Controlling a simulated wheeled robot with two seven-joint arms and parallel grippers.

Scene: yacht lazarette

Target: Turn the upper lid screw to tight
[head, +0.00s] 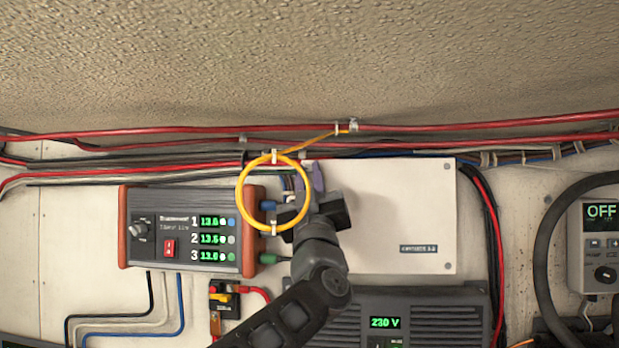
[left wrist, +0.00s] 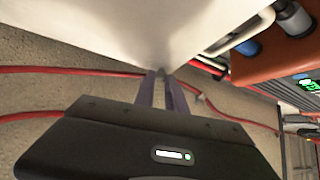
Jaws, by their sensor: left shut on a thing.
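The white lid (head: 390,220) is a flat panel on the wall, also large at the top of the left wrist view (left wrist: 110,35). Small round screws show at its right corners, one at the upper right (head: 447,167). My left gripper (head: 308,176) is at the lid's upper left corner. In the left wrist view its two fingers (left wrist: 161,80) are close together at the lid's edge, shut on a small dark piece that I take for the upper lid screw (left wrist: 161,72). The screw's head and turn position are hidden by the fingers.
A yellow cable loop (head: 238,200) hangs just left of my gripper, overlapping it in view. A red-sided instrument box (head: 150,260) is to the left. Red cables (head: 450,128) run above. A dark 230 V unit (head: 440,310) sits below.

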